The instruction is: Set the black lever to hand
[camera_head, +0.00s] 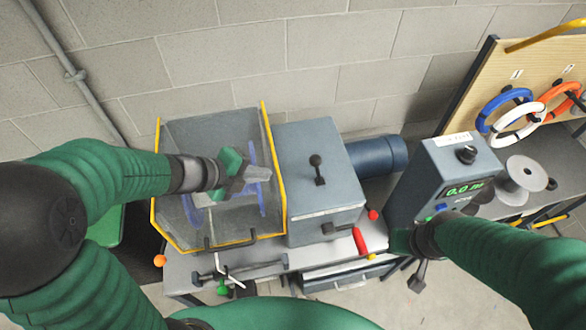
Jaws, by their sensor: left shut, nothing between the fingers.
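The black lever (318,170) stands on top of the grey box (299,145) in the middle of the view, with a round knob toward the back wall and its base toward me. Any markings for its positions are too small to read. My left gripper (261,174) is shut and empty. In the picture it lies left of the lever, over the yellow-edged guard, and apart from the lever. My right gripper (419,276) points down at the right, in front of the display unit; its fingers are too small to tell.
The yellow-edged guard (265,128) holds a blue-rimmed wheel (250,165). A blue cylinder (378,155) sticks out right of the box. A display unit (447,180) stands farther right. Coloured cable coils (497,108) hang on a board.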

